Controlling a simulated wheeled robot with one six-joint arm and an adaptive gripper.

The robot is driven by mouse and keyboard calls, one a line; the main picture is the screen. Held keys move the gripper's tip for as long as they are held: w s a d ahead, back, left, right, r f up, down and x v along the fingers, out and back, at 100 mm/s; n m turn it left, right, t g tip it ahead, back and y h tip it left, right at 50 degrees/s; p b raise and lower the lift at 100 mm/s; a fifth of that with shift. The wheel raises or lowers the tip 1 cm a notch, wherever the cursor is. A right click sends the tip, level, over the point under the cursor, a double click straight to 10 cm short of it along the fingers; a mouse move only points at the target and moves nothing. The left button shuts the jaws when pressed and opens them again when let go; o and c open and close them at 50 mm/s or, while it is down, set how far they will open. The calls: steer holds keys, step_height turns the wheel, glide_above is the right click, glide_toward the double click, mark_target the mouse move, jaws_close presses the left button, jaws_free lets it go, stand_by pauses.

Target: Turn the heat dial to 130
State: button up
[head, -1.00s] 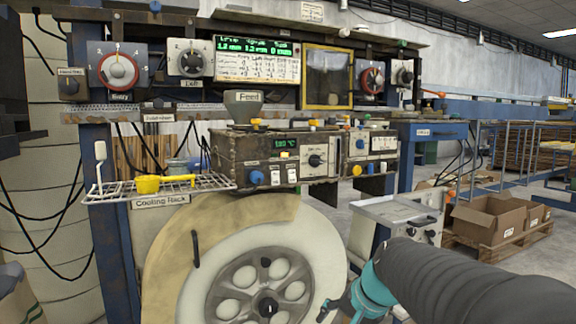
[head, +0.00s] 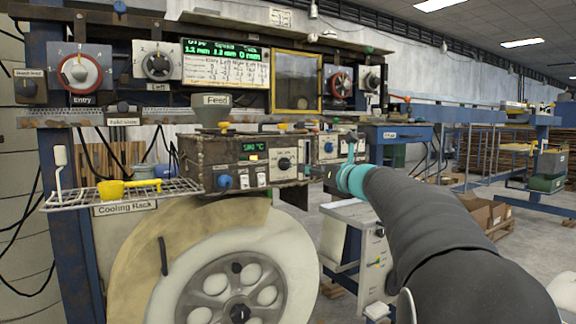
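The heat dial (head: 284,163) is a black knob on a pale panel of a worn brown control box, in the middle of the head view. To its left a small green display (head: 252,147) shows a temperature in °C; the digits are blurred and look like 180. My gripper (head: 328,174), with a teal wrist behind it, is at the right part of the box, to the right of the dial and apart from it in the picture. Its fingers are small and dark against the box, so I cannot tell whether they are open or shut.
A blue knob (head: 224,181) and several switches sit along the box's lower front. A wire cooling rack (head: 75,197) with a yellow scoop (head: 120,188) sticks out at left. A large spoked wheel (head: 225,290) stands below. A grey feed funnel (head: 212,115) is above the box.

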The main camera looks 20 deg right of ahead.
mark_target(288, 164)
steer(key=p+x, duration=0.2)
steer(key=x, duration=1.1)
steer(key=shift+w+a+f, duration=0.1)
steer(key=shift+w+a, duration=0.05)
steer(key=shift+w, duration=0.15)
steer(key=c, duration=1.1)
